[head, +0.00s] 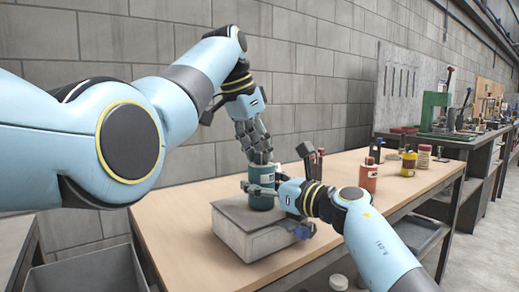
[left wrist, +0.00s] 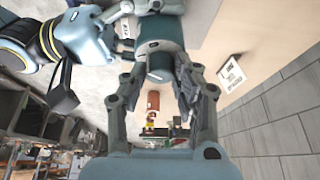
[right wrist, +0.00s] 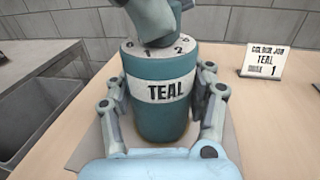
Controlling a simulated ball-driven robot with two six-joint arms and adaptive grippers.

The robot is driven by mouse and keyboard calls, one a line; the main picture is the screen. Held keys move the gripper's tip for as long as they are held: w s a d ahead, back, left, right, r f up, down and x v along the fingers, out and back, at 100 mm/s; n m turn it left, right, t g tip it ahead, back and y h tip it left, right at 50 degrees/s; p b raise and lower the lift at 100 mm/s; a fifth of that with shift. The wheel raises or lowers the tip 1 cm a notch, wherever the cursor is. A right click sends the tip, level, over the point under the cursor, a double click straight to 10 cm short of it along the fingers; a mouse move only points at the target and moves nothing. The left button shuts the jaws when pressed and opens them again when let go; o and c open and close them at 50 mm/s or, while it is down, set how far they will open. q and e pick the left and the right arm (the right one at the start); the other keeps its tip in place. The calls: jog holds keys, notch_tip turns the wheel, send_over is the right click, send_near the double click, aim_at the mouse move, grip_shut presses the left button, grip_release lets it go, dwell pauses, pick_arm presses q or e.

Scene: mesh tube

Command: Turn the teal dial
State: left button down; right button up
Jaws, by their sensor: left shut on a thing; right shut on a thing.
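A teal canister (head: 262,201) stands upright on a grey block (head: 228,238) on the wooden bench. The right wrist view shows its white "TEAL" label (right wrist: 167,90) and a pale top ring (right wrist: 130,47) with numbers, 1 and 2 facing that camera. My right gripper (right wrist: 163,85) is shut around the canister's body, one finger on each side. My left gripper (left wrist: 160,76) comes down from above and is shut on the dial (left wrist: 159,64) at the canister's top. Its fingers mostly hide the dial in the head view.
A block wall (head: 160,30) runs behind the bench.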

pick_arm(q)
jog(key=shift+w+n+t+y, duration=0.1)
jog(key=shift+n+t+y, duration=0.25)
jog(key=shift+n, duration=1.15)
jog(key=c, duration=1)
grip_release()
jog(key=v, duration=0.7)
jog(key=shift+r, duration=0.2)
